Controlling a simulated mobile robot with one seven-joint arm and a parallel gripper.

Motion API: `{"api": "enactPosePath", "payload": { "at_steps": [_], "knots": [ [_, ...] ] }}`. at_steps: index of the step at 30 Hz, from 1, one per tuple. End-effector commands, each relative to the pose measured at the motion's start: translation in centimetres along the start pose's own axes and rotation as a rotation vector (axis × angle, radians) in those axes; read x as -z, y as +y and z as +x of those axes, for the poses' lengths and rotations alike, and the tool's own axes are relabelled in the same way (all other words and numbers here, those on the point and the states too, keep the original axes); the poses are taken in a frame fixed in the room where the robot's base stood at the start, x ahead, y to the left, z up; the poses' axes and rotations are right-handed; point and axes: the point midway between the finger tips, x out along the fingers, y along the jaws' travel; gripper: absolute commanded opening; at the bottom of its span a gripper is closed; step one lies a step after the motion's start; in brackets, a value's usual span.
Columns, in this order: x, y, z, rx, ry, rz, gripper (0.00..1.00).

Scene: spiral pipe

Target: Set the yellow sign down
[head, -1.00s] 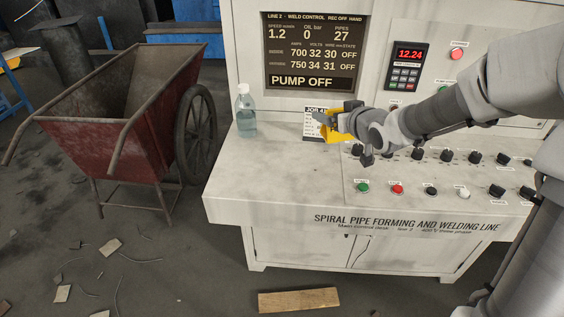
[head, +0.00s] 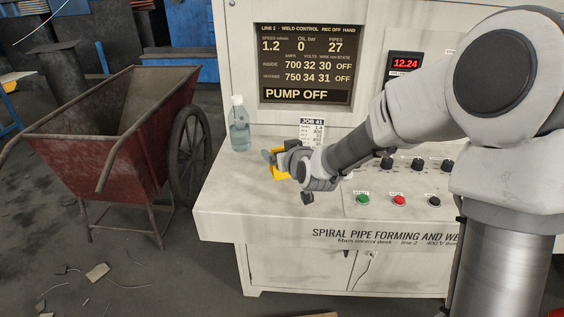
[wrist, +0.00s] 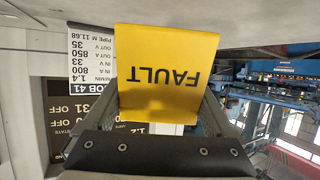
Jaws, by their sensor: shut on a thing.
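The yellow sign (wrist: 165,55) fills the middle of the wrist view, its word FAULT upside down there. My gripper (wrist: 165,122) is shut on it. In the head view the yellow sign (head: 278,172) shows as a small patch at my gripper (head: 279,163), over the left part of the pale control desk (head: 235,190). The rest of the sign is hidden behind my gripper and wrist. I cannot tell whether its lower edge touches the desk top.
A clear bottle (head: 239,125) stands at the desk's back left. A job card (head: 312,130) stands behind my gripper. Knobs and buttons (head: 398,200) lie to the right. The desk's front left is bare. A red cart (head: 130,140) stands left of the desk.

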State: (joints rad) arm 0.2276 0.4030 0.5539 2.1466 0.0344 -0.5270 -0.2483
Motion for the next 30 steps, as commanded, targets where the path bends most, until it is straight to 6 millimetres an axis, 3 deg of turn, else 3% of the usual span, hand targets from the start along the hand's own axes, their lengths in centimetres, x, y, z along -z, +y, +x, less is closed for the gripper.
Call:
{"api": "enactPosePath", "payload": {
  "at_steps": [1,4,16,17,18,30],
  "knots": [
    [-1.2,0.0,0.5,0.001,-0.004,0.002,0.35],
    [-2.4,0.0,0.9,0.001,-0.003,0.002,0.35],
    [-2.8,0.0,1.1,0.000,0.000,0.000,0.35],
    [-2.7,0.0,1.1,0.000,0.000,0.000,0.91],
    [-2.6,0.0,1.1,0.000,0.000,0.000,0.98],
    [-2.1,0.0,0.7,0.000,-0.001,0.000,1.00]
  ]
}}
